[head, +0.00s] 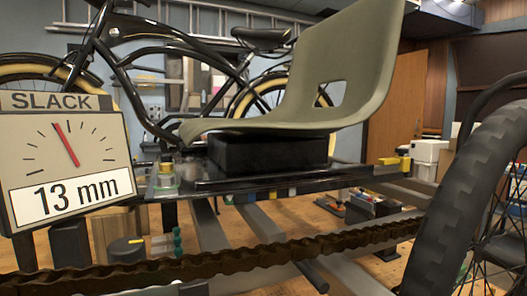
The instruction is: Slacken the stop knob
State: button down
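I cannot tell for certain which part is the stop knob. A small brass-and-green fitting (165,178) stands at the left end of the dark seat plate (245,183), and a yellow piece (393,161) sits at its right end. A slack gauge (66,155) at the left reads 13 mm, its red needle pointing up and slightly left. A dark chain (230,262) runs across the front, sloping up to the right. My gripper does not show in the head view.
A grey-green seat (300,85) stands on a black block (268,151) on the plate. A knobbly black tyre (470,190) fills the right side. Frame tubes (265,222) cross below the plate. A bicycle (170,50), a wooden door (398,100) and white boxes (430,150) stand behind.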

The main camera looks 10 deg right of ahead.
aim_at(401, 152)
jog(key=l, duration=0.55)
jog(key=k+l+u, duration=0.1)
jog(key=l, duration=0.95)
jog(key=k+l+u, duration=0.1)
jog(key=l, duration=0.45)
jog(key=k+l, duration=0.1)
jog(key=l, duration=0.4)
jog(key=k+l+u, duration=0.15)
jog(key=l, duration=0.9)
jog(key=i+l, duration=0.65)
jog(key=i, duration=0.15)
